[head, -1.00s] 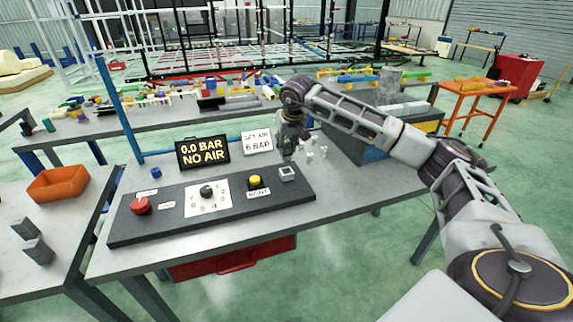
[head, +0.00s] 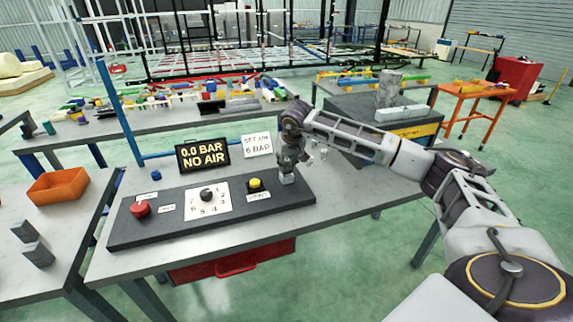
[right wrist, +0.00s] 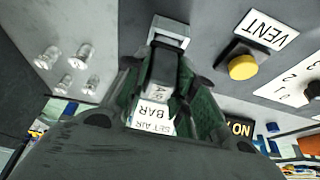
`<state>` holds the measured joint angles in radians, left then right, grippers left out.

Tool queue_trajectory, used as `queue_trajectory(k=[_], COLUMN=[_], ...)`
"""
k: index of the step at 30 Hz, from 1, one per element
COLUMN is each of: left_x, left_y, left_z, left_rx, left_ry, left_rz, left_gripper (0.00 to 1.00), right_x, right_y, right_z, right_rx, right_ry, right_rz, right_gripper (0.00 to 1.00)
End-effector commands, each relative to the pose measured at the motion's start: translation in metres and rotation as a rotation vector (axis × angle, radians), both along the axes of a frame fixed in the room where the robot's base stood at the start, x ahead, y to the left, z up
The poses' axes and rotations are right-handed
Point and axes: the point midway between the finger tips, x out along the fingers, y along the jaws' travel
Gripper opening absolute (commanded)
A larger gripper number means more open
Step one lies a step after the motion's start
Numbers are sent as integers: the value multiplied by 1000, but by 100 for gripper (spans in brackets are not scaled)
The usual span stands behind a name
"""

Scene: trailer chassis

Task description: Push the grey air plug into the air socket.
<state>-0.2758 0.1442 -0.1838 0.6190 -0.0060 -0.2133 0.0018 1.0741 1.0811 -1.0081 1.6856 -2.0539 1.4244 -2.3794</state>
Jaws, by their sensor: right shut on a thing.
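My right gripper (head: 287,165) is over the right end of the dark control panel (head: 262,203), pointing down. In the right wrist view it is shut on the grey air plug (right wrist: 162,68), which lies between the fingers. The pale square air socket (right wrist: 170,30) is right at the plug's far end; in the head view the socket (head: 287,179) is partly hidden under the gripper. I cannot tell whether the plug's tip has entered it. The display (head: 203,154) reads 0.0 BAR, NO AIR. My left gripper is not in view.
The panel also carries a yellow button (head: 255,184) labelled VENT, a dial (head: 207,194) and a red button (head: 140,208). A SET AIR 6 BAR sign (head: 257,144) stands behind. Several small clear fittings (right wrist: 68,68) stand beside the panel.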

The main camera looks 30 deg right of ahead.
Motion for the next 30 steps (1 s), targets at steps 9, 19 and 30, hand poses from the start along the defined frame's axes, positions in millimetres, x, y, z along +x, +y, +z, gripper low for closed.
queue_trajectory(k=[9, 19, 30], left_x=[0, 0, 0], left_y=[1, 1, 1], left_z=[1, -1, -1], left_rx=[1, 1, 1], left_ry=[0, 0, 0], left_rz=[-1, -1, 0], left_gripper=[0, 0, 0], right_x=[0, 0, 0], right_y=[0, 0, 0], right_z=[-8, -11, -11], right_rx=[0, 0, 0], right_ry=[-2, -1, -1], right_rz=[0, 0, 0], right_gripper=[0, 34, 48])
